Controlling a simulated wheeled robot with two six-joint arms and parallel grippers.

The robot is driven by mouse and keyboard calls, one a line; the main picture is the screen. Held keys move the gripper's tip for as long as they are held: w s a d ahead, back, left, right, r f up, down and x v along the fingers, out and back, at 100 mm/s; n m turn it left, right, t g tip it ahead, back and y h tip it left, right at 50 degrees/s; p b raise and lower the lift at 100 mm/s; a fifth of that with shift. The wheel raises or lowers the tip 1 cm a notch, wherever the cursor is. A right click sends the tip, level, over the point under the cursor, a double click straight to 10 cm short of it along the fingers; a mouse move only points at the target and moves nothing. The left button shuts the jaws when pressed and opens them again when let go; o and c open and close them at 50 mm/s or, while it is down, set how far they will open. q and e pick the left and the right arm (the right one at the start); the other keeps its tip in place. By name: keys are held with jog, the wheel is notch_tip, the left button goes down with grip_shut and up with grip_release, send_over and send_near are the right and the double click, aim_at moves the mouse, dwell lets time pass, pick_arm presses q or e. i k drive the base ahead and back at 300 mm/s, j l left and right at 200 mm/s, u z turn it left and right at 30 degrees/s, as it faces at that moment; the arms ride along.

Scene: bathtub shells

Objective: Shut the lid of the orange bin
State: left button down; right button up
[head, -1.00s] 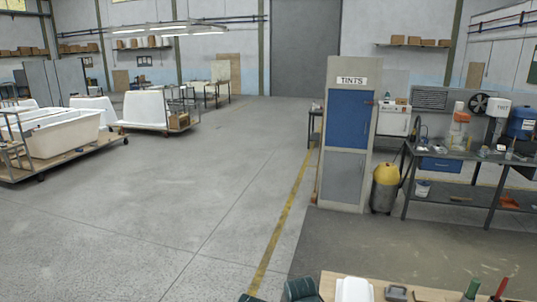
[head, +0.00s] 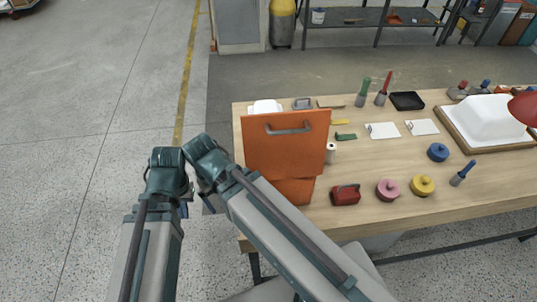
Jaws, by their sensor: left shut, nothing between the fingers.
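The orange bin (head: 297,190) stands on the near left part of the wooden table. Its orange lid (head: 287,152) is raised, standing up tilted above the body with its dark handle toward me. The lid hides the inside, and my arm covers the lower left of the body. My left gripper (head: 209,196) is small and partly hidden by my own arm links, left of the bin, off the table edge. It looks shut and empty, apart from the lid. My right gripper is not in view.
A red block-like item (head: 346,195), pink pot (head: 389,189) and yellow pot (head: 422,186) sit right of the bin. A white roll (head: 331,153) stands close beside the lid. A white tub shell (head: 488,117) lies far right. Floor left of the table is clear.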

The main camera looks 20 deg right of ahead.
aim_at(293, 144)
jog(key=k+j+z, duration=0.1)
jog(key=k+j, duration=0.9)
